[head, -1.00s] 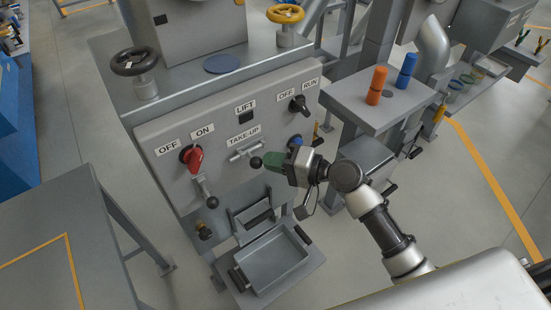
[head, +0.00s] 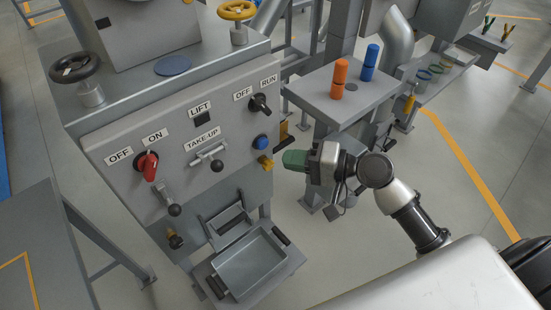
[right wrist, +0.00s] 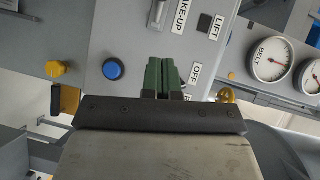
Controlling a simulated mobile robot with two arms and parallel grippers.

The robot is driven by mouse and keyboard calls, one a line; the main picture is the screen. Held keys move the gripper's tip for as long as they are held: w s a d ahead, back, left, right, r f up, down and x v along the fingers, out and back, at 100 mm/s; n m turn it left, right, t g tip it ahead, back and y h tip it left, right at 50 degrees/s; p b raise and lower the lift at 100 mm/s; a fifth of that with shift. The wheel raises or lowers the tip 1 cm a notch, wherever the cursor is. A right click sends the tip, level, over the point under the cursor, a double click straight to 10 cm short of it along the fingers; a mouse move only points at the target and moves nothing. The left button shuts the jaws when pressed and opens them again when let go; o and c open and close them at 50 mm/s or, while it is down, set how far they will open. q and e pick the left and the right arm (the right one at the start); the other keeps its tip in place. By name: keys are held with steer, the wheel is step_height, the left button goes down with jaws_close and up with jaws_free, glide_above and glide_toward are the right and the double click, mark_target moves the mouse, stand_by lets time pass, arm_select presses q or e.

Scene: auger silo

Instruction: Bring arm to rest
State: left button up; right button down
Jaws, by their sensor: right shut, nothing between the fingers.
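My right gripper (head: 296,160) is in the head view to the right of the control panel (head: 130,131). Its green fingers point left toward the panel and are clear of it. In the right wrist view the green fingers (right wrist: 163,74) are pressed together with nothing between them. The panel carries a red OFF/ON handle (head: 147,166), a TAKE-UP lever (head: 216,164), a black OFF/RUN knob (head: 260,103) and a blue button (head: 262,142). The blue button also shows in the right wrist view (right wrist: 114,69). My left gripper is not in view.
A grey tray (head: 285,268) stands low in front of the panel. A shelf with an orange cylinder (head: 338,78) and a blue cylinder (head: 370,62) is behind my right arm. A grey table (head: 50,250) stands at left. Open floor lies at right.

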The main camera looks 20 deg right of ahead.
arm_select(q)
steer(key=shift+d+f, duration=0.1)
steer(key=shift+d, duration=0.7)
